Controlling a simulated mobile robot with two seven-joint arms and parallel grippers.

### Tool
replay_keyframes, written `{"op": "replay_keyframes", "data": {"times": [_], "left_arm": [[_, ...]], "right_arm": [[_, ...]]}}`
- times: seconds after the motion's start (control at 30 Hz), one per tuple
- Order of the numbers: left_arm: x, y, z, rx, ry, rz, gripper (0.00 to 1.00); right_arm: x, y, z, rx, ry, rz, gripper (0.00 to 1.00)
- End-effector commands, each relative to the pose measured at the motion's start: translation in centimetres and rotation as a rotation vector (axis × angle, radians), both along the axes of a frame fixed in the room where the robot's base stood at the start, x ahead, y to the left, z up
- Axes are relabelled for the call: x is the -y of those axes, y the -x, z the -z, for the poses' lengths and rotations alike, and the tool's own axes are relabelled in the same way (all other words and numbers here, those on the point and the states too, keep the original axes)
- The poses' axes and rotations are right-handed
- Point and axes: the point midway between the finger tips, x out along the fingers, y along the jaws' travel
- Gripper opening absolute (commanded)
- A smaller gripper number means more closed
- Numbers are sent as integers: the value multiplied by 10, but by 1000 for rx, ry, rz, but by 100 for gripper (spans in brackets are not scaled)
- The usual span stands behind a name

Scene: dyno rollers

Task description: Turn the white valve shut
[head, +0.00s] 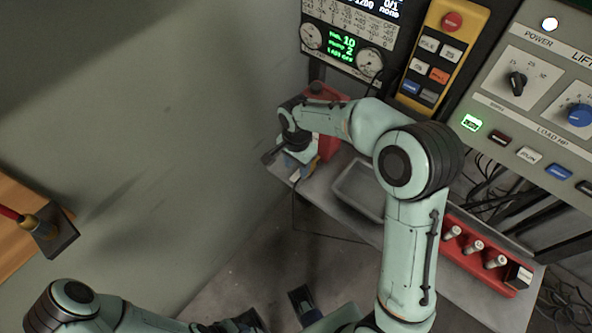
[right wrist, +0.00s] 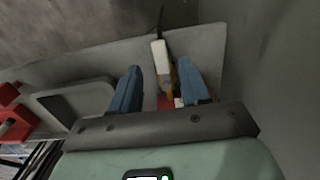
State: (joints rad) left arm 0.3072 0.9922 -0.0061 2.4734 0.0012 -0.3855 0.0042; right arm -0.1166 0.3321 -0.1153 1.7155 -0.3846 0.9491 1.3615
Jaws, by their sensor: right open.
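A white handle with a yellow part below it, which looks like the valve (right wrist: 160,55), shows between the fingers of my right gripper (right wrist: 160,88) in the right wrist view. The blue fingers stand apart on either side of it, and I see no firm contact. In the head view my right gripper (head: 291,166) reaches down at the left end of the grey bench, and it hides most of the valve there. My left arm comes in at the bottom left; its gripper (head: 278,310) is partly cut off at the bottom edge, and its opening is unclear.
A grey tray (head: 352,190) lies on the bench (head: 335,221) beside my right arm. A red block with several white-topped knobs (head: 476,247) sits at the right. Control panels (head: 545,90) and a yellow button box (head: 442,50) stand behind. A wooden table (head: 15,225) is at the left.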

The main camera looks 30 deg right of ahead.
Motion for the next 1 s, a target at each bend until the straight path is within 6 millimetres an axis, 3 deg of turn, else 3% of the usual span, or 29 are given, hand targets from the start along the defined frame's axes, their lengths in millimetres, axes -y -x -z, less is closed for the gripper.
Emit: {"op": "replay_keyframes", "data": {"times": [0.2, 0.57, 0.6, 0.73, 1.0], "left_arm": [[0, 0, 3, 0, 0, 0, 43], [0, 0, 3, 0, 0, 0, 43], [0, 0, 3, 0, 0, 0, 43], [0, 0, 3, 0, 0, 0, 43], [0, 0, 3, 0, 0, 0, 43]], "right_arm": [[0, 0, 28, -1, -1, 0, 46], [0, 0, 33, 2, -1, -1, 46], [0, 0, 33, 2, -1, -1, 42], [0, 0, 33, 2, -1, -1, 0], [-2, -1, 33, 2, -1, 0, 0]]}}
